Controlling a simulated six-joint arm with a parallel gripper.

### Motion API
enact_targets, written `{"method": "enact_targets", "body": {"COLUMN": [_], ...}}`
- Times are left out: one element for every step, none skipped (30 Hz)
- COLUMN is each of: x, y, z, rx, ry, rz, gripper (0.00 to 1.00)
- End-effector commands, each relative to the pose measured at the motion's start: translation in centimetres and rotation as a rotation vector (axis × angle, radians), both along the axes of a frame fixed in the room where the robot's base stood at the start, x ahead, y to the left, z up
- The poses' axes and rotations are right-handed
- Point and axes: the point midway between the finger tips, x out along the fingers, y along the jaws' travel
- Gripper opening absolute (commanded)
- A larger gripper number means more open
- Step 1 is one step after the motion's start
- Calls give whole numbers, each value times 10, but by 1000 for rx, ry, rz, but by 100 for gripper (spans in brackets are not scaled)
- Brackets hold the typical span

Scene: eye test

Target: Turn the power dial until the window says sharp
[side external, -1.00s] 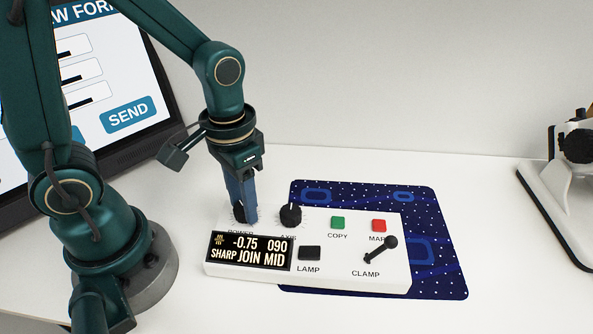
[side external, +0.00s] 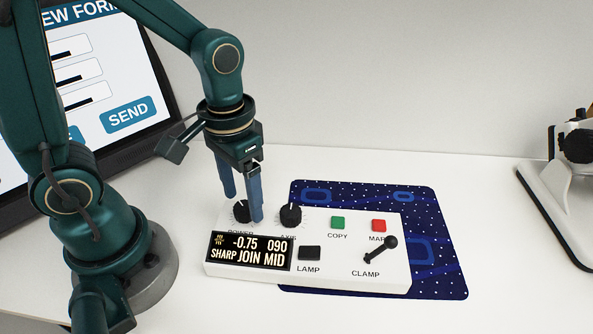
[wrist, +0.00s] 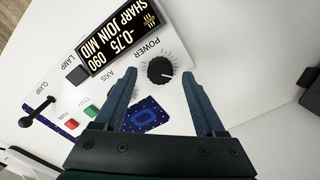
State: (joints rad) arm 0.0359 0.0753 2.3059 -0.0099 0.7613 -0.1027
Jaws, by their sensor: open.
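The white control box has a black power dial (side external: 241,211) at its back left. The dial also shows in the wrist view (wrist: 160,71), with a white pointer mark. The window (side external: 250,251) reads "-0.75 090" and "SHARP JOIN MID"; it shows in the wrist view too (wrist: 118,37). My gripper (side external: 243,209) is open over the power dial, with its fingers spread apart. In the wrist view, the dial lies between and just beyond the fingertips (wrist: 160,76), with gaps on both sides. The right finger partly hides the dial in the side view.
The axis dial (side external: 290,216) stands close right of my gripper. The box also has a green button (side external: 338,223), a red button (side external: 379,226), a black lamp button (side external: 309,253) and a clamp lever (side external: 380,249). A patterned blue mat (side external: 428,213) lies under it.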

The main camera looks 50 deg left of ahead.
Motion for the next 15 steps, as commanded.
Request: {"method": "enact_targets", "body": {"x": [2,1,1,1,1,1,1,1,1,1,0,0,0,0,0], "y": [0,0,0,0,0,0,0,0,0,0,0,0,0,0,0], "z": [7,11,16,20,23,27,30,32,35,36,37,38,38,39,39], "rx": [0,0,0,0,0,0,-1,0,0,0,0,0,0,0,0], "ry": [-8,-8,-8,-7,-8,-7,-6,-5,-5,-4,-4,-3,-2,-1,-1], "rz": [0,1,1,1,1,1,1,1,1,1,1,1,1,1,1], "gripper": [72,72,72,72,72,72,72,72,72,72,72,72,72,72,72]}}
